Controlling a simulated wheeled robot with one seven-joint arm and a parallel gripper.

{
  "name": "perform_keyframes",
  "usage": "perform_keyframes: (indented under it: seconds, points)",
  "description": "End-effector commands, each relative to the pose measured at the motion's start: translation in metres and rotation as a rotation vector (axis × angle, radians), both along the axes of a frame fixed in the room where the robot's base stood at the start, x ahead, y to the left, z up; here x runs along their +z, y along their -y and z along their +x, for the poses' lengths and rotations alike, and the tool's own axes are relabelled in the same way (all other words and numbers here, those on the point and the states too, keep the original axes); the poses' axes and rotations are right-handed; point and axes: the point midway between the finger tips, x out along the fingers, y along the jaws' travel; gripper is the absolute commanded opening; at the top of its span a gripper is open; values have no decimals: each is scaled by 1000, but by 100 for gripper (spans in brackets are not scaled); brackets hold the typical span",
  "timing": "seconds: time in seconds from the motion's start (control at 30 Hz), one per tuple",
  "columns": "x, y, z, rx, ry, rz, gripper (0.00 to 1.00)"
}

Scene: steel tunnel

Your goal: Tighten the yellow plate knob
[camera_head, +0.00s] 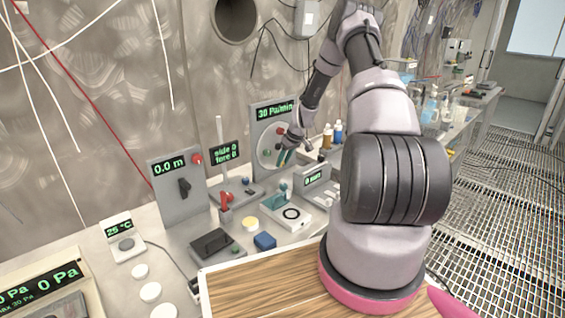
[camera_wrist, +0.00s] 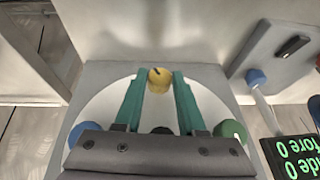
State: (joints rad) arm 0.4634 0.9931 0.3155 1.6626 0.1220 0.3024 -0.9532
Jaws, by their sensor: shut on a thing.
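The yellow plate knob (camera_wrist: 159,80) sits on a round white plate (camera_wrist: 103,108) on a grey panel in the wrist view. It has a dark mark on its face. My gripper (camera_wrist: 159,83) has its two teal fingers on either side of this knob and is shut on it. In the head view my gripper (camera_head: 284,156) is at the panel with the "30 Pa/min" display (camera_head: 275,111), and the yellow knob cannot be made out there. A blue knob (camera_wrist: 79,132) and a green knob (camera_wrist: 230,130) flank my fingers on the plate. A dark part below is mostly hidden.
A panel reading "0.0 m" (camera_head: 165,169), a small "side 0 / fore 0" display (camera_head: 225,153) and a white device with a ring (camera_head: 291,214) stand nearby on the bench. Bottles (camera_head: 338,131) stand behind my arm. A wooden board (camera_head: 265,288) lies in front.

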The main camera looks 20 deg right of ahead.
Motion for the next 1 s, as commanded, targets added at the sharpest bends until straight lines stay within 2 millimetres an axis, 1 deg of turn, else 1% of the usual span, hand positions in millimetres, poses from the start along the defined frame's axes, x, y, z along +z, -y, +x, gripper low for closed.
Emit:
perform_keyframes:
  seconds: [0.03, 0.2, 0.4, 0.97, 1.0]
  points:
    - [-1, 3, 1, -6, -12, 34, 0]
    - [-1, 4, 1, -3, -50, 127, 0]
    - [-1, 4, 2, -1, -79, 196, 0]
    - [-2, 4, 2, 1, -93, 226, 0]
    - [-2, 4, 2, 1, -93, 226, 47]
